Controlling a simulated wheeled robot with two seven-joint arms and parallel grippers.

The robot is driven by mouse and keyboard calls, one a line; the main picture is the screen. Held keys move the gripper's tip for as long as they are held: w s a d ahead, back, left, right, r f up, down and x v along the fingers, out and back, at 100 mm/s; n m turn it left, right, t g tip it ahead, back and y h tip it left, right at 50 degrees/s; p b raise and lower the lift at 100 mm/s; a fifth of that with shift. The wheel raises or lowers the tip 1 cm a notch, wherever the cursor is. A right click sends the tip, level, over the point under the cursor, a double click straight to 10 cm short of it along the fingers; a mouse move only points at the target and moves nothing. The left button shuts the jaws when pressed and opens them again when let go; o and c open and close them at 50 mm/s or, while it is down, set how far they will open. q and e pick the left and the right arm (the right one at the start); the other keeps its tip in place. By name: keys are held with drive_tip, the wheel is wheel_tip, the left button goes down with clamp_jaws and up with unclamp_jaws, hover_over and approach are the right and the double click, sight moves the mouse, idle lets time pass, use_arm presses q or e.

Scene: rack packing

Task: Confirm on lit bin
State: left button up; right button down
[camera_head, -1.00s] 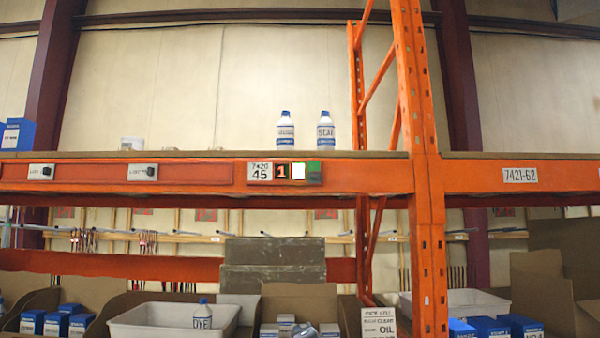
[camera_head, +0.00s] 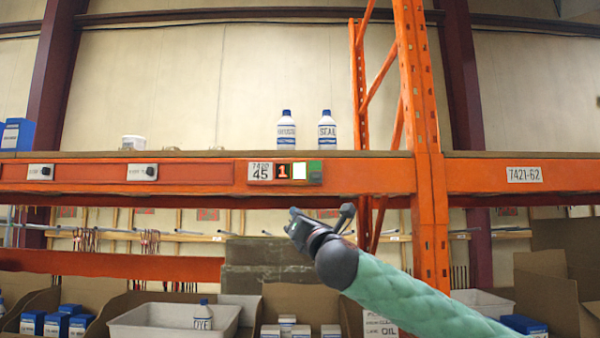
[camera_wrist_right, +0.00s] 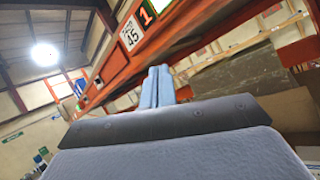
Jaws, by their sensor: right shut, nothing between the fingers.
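The lit bin module (camera_head: 284,172) is on the orange shelf beam (camera_head: 210,172), beside a white label (camera_head: 260,172) reading 7420 45. It shows a glowing 1, a bright white square (camera_head: 299,170) and a green part. My right gripper (camera_head: 294,216) is below the beam, under the module and apart from it, with its arm coming from the lower right. In the right wrist view its fingers (camera_wrist_right: 158,86) are together and empty, and the label (camera_wrist_right: 130,34) and lit 1 (camera_wrist_right: 146,13) are up ahead. My left gripper is out of view.
Two bottles (camera_head: 287,130) (camera_head: 327,130) stand on the shelf above the module. Below are a grey tote (camera_head: 130,327) with a DYE bottle (camera_head: 202,316) and cardboard bins. An orange upright (camera_head: 429,220) stands to the right.

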sight(302, 172)
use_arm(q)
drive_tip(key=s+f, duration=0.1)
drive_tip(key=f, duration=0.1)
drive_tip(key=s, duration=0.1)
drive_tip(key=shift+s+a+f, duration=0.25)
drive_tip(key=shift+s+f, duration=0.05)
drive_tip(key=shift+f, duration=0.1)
use_arm(e)
drive_tip(key=s+r+n+y, duration=0.2)
drive_tip(key=s+r+n, duration=0.2)
drive_tip(key=r, duration=0.7)
drive_tip(key=shift+d+n+y, duration=0.3)
drive_tip(key=shift+d+n, duration=0.1)
drive_tip(key=shift+n, duration=0.2)
drive_tip(key=shift+w+r, duration=0.1)
drive_tip(key=shift+w, duration=0.05)
drive_tip(key=w+p, duration=0.1)
drive_tip(key=w, duration=0.6)
drive_tip(key=shift+w, duration=0.35)
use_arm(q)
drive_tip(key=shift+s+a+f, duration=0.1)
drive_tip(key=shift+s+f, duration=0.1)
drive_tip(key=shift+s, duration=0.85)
use_arm(e)
drive_tip(key=shift+w, duration=0.4)
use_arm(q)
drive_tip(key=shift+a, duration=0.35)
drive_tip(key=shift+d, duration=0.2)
